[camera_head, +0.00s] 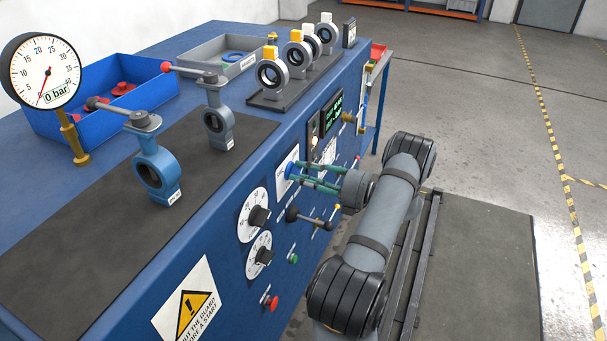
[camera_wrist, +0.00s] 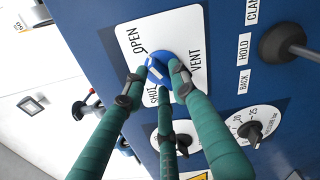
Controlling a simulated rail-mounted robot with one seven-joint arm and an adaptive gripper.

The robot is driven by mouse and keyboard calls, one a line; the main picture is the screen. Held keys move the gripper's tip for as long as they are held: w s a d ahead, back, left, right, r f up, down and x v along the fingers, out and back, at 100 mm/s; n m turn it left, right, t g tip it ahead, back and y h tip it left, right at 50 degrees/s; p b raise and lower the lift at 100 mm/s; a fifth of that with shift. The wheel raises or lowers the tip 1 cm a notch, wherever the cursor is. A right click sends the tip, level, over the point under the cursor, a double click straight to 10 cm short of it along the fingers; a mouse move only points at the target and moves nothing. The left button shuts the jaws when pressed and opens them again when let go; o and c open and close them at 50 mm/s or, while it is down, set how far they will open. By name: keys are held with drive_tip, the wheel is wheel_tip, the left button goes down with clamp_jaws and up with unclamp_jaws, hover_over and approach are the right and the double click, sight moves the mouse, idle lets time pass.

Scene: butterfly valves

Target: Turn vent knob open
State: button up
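The vent knob is a round blue knob (camera_wrist: 154,69) with a pale mark on its face. It sits on a white plate (camera_wrist: 188,32) labelled OPEN, SHUT and VENT on the blue panel. It also shows in the head view (camera_head: 290,168). My gripper (camera_wrist: 162,76) has three green fingers with dark joints. Their tips are around the knob and hide part of its edge and the SHUT lettering. In the head view my gripper (camera_head: 297,173) reaches the panel from the right. Whether the fingertips press on the knob cannot be told.
A black ball-ended lever (camera_wrist: 284,44) stands out right beside the vent plate. A pressure dial (camera_wrist: 252,132) is close by. In the head view, a red button (camera_head: 270,302) is lower on the panel. Valves (camera_head: 155,172) stand on the bench top. The floor at right is clear.

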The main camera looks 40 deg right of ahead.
drive_tip(key=shift+o, duration=0.9)
drive_tip(key=shift+s+d, duration=0.25)
drive_tip(key=shift+s, duration=0.05)
drive_tip(key=v, duration=1.1)
drive_tip(key=shift+s, duration=0.1)
drive_tip(key=x, duration=1.2)
drive_tip(key=shift+n, duration=0.3)
